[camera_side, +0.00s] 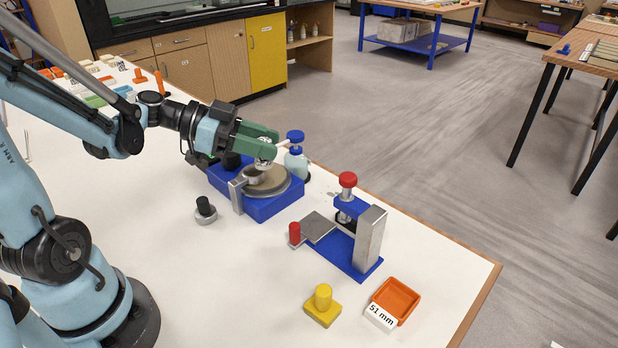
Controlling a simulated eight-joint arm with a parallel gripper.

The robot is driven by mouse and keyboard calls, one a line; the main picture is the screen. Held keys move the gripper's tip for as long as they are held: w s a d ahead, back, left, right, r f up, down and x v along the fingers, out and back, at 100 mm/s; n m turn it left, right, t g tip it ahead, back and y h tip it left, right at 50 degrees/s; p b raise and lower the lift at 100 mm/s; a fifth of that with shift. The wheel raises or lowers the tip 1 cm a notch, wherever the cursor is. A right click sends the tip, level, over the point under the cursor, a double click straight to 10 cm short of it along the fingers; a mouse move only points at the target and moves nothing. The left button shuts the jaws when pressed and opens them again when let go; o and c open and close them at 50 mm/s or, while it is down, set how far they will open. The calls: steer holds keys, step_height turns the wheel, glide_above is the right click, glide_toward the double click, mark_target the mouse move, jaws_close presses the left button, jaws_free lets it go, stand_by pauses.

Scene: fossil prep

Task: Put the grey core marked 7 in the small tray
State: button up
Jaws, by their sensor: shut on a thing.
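My gripper (270,146), with green fingers, is shut on a small grey piece (265,153) above the round disc of a blue machine (270,208). The piece looks like the grey core, but the fingers partly hide it and I cannot read a 7 on it. I cannot tell whether it touches the disc. A small orange tray (396,299) lies at the front right of the white table, well away from my gripper. It looks empty, and a white label reading 51 mm is on its near side.
A blue and metal press-like stand (372,238) with a red knob is between the machine and the tray. A yellow knobbed block (323,306) sits left of the tray. A blue-capped bottle (296,162) stands behind the machine. A black-handled grey weight (205,212) is left.

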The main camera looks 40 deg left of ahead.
steer(key=a+f, duration=0.1)
steer(key=a, duration=0.1)
steer(key=w+a+f, duration=0.1)
steer(key=a+f, duration=0.1)
steer(key=w+a+f, duration=0.1)
steer(key=a, duration=0.2)
steer(key=shift+w+f, duration=0.15)
steer(key=shift+f, duration=1.9)
steer(key=shift+f, duration=0.15)
steer(key=o, duration=1.1)
steer(key=v, duration=1.2)
steer(key=shift+a, duration=0.1)
